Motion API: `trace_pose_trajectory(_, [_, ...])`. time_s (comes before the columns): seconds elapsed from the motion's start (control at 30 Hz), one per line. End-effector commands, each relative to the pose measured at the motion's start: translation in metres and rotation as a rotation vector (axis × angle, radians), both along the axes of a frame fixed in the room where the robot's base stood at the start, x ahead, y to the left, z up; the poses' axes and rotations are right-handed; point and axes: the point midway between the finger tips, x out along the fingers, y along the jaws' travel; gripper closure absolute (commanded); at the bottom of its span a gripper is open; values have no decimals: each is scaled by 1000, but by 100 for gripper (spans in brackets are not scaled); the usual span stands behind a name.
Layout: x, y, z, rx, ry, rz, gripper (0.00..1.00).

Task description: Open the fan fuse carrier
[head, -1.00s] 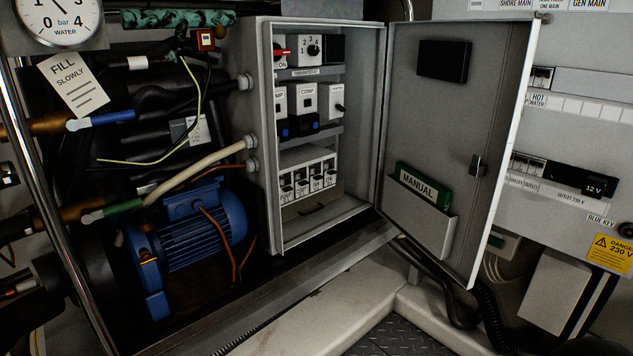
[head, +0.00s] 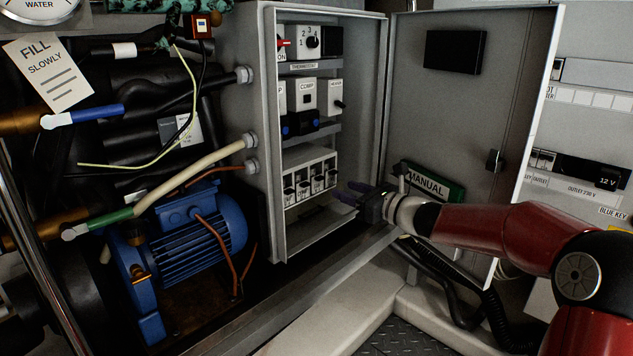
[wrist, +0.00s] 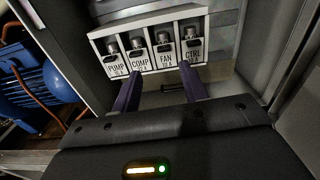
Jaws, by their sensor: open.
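The fuse block (head: 310,176) sits low in the open control box and holds a row of several fuse carriers. In the wrist view the carriers are labelled PUMP, COMP, FAN and CTRL. The fan fuse carrier (wrist: 165,52) is third from the left, between the COMP carrier (wrist: 138,55) and the CTRL carrier (wrist: 193,45), and looks shut like the others. My gripper (head: 348,192) is at the box's lower right opening. In the wrist view its two purple fingers (wrist: 158,88) are apart with nothing between them, below the fuse row and short of the carriers.
The box door (head: 470,100) stands open on the right, with a green manual (head: 440,185) in its pocket behind my arm. A blue motor (head: 195,235) and pipes fill the left. Relays and a thermostat (head: 312,40) sit above the fuses.

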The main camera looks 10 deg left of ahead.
Motion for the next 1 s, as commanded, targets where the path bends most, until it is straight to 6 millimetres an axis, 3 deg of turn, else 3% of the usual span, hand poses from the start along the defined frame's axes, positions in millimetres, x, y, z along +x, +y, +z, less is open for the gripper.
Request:
trace_pose_trajectory(0.17, [14, 5, 2, 48, 19, -14, 56])
trace_pose_trajectory(0.6, [50, 54, 2, 41, 17, -12, 56])
trace_pose_trajectory(0.93, [54, 58, 1, 39, 17, -14, 56])
trace_pose_trajectory(1.0, [54, 58, 1, 39, 17, -14, 63])
